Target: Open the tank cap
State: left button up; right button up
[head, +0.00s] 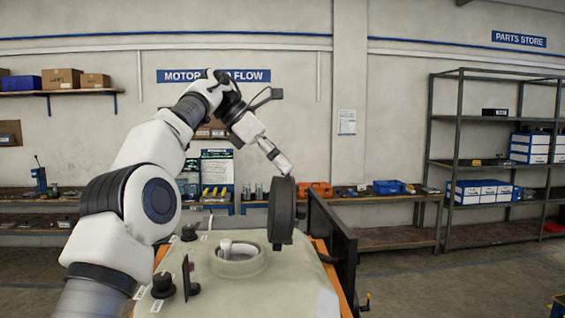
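The pale, translucent tank (290,285) stands in the lower middle of the head view. Its round filler neck (238,262) is uncovered, and a light cylindrical piece shows inside the opening. The dark round tank cap (282,212) stands nearly upright, edge-on, at the right side of the neck. My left gripper (284,164) reaches down from above, its tip close to the top edge of the cap. I cannot tell whether it touches the cap or whether its fingers are open or shut. My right gripper is not in view.
Small black fittings (162,285) stand on the tank's left side. A dark panel (332,240) rises along its right side. Behind are a low bench (385,199) with an orange case (316,189) and a metal shelf rack (460,120). Open floor lies at the right.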

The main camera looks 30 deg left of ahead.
pick_arm(q)
jog(key=shift+a, duration=0.1)
jog(key=shift+s+a+r, duration=0.15)
jog(key=shift+a+r, duration=0.05)
jog(key=shift+r, duration=0.1)
jog(key=s+a, duration=0.7)
jog(key=a, duration=0.2)
jog(key=shift+s+a, duration=0.2)
jog(key=shift+a, duration=0.2)
jog(key=shift+d+r, duration=0.15)
